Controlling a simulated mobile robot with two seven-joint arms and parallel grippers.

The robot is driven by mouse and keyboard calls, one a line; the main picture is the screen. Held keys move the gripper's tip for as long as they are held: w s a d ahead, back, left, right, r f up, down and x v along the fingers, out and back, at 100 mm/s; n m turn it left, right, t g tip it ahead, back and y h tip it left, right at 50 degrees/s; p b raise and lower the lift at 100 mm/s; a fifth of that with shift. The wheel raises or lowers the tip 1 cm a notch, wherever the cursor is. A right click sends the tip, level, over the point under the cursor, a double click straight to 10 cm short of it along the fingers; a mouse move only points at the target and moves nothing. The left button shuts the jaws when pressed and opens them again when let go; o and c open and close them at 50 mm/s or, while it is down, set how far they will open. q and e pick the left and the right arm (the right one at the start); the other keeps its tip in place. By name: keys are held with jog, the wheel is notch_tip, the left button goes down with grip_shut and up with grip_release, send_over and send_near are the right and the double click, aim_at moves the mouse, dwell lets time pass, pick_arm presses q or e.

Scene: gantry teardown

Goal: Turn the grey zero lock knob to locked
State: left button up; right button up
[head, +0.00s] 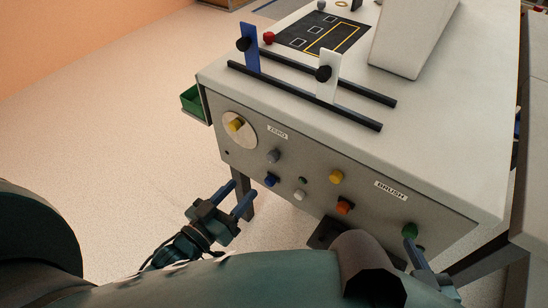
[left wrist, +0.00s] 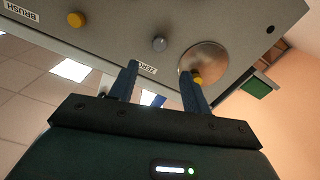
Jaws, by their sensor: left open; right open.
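The grey zero lock knob (head: 272,156) is on the front panel of the machine, below the ZERO label (head: 277,132). It also shows in the left wrist view (left wrist: 159,44), beyond my fingertips and between their lines. My left gripper (head: 238,193) is open and empty, in front of the panel and below the knob, apart from it. Its two fingers also show in the left wrist view (left wrist: 162,79). My right gripper (head: 418,256) is close to the green knob (head: 409,230) at the panel's right; my arm hides part of it, and I cannot tell whether it touches.
A yellow knob (head: 236,125) on a round silver disc is left of the grey knob. Blue (head: 271,180), white (head: 300,195), yellow (head: 336,176) and orange (head: 343,207) knobs sit nearby. Rails with blue and white uprights (head: 328,75) are on top. Floor at left is clear.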

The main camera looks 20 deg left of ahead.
aim_at(270, 159)
pick_arm(q)
jog(key=b+x, duration=0.1)
jog(key=x, duration=1)
jog(key=shift+w+d+b, duration=0.15)
jog(key=shift+w+b, duration=0.2)
jog(key=shift+w, duration=0.05)
pick_arm(e)
jog(key=shift+w+a+f+n, duration=0.1)
jog(key=shift+a+f+n, duration=0.1)
jog(key=shift+f, duration=0.35)
jog(key=shift+a+f+n, duration=0.15)
jog(key=shift+f+n, duration=0.05)
jog(key=shift+f, duration=0.35)
pick_arm(q)
jog(key=shift+c, duration=0.6)
jog(key=c, duration=0.9)
jog(key=shift+o, duration=0.2)
pick_arm(e)
jog(key=shift+r, duration=0.1)
